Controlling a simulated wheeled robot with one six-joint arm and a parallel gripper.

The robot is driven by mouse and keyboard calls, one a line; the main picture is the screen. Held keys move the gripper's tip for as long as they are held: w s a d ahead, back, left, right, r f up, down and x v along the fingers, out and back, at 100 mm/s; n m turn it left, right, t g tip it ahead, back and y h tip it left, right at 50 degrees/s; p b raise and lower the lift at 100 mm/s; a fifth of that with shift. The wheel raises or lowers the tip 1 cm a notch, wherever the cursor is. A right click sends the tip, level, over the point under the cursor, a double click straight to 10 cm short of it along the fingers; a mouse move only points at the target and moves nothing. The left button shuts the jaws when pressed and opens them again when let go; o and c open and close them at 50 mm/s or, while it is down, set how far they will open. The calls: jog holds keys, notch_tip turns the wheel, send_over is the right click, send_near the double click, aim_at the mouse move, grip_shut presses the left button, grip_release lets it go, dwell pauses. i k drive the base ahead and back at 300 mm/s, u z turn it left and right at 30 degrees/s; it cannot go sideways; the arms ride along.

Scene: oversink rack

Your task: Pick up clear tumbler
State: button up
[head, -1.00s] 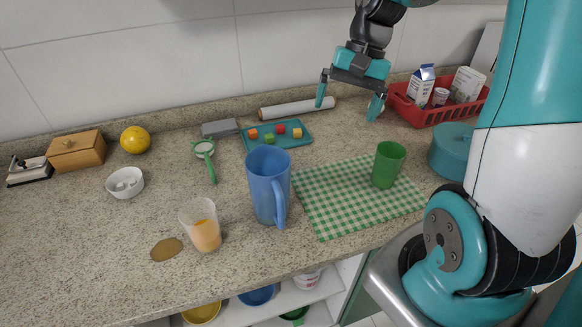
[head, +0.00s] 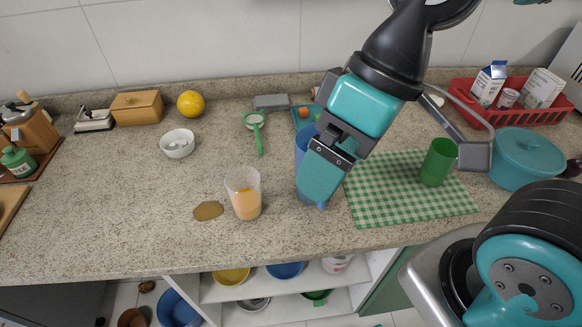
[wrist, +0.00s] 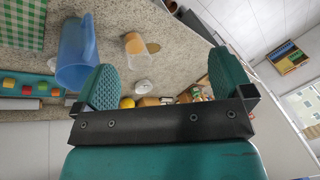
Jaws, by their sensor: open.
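The clear tumbler (head: 238,183) stands upright near the counter's front edge, with orange liquid in its lower part. It also shows in the wrist view (wrist: 135,45), above the gap between my fingers. My gripper (head: 318,190) is open and empty, to the right of the tumbler and apart from it. In the head view it is in front of the blue pitcher (head: 302,143) and hides most of it. Both fingers show spread apart in the wrist view (wrist: 163,77).
A brown puddle (head: 208,211) lies left of the tumbler. A white bowl (head: 177,143) stands farther back left. A green cup (head: 438,163) stands on a checked cloth (head: 390,205) at right. The counter left of the puddle is clear.

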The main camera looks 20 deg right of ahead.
aim_at(247, 206)
jog(key=k, duration=0.65)
jog(key=u, duration=1.2)
jog(key=i, duration=0.5)
